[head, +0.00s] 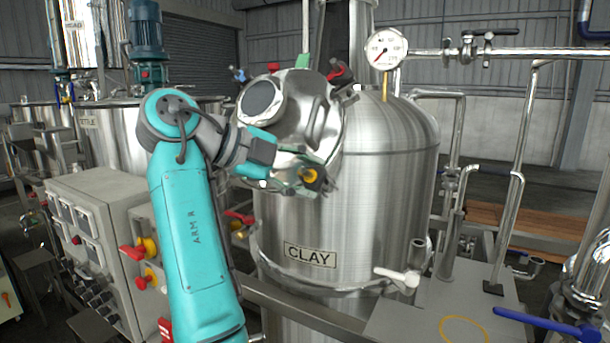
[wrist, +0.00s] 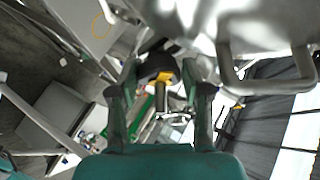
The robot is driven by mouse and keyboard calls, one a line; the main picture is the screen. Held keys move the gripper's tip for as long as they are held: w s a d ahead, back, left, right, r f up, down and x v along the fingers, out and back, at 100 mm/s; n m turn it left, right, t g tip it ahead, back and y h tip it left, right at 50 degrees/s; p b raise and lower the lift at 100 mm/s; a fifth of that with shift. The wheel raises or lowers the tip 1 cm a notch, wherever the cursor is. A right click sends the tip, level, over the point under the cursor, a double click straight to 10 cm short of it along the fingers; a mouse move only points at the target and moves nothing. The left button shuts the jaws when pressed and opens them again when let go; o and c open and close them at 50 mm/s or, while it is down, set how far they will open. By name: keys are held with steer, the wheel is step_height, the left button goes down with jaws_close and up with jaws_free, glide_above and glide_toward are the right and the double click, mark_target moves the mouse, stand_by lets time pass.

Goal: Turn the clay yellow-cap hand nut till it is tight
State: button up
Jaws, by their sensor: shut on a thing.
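The CLAY tank (head: 345,215) is a large steel vessel in the middle of the head view, with its name plate low on the front. A round lid (head: 315,115) sits on its upper left side. The yellow-cap hand nut (head: 309,175) is at the lid's lower edge; its dark body and yellow cap also show in the wrist view (wrist: 164,77). My gripper (wrist: 160,82) has a finger on each side of this nut and is shut on it. The fingers partly hide the nut in the head view. I cannot tell how tight the nut is.
Other hand nuts around the lid have blue (head: 238,75), green (head: 303,61) and red (head: 339,72) caps. A curved steel handle (wrist: 265,85) is close to the right of my gripper. A control cabinet (head: 90,235) stands at left, pipes (head: 520,190) at right.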

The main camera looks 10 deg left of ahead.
steer(key=o, duration=1.2)
steer(key=shift+c, duration=0.2)
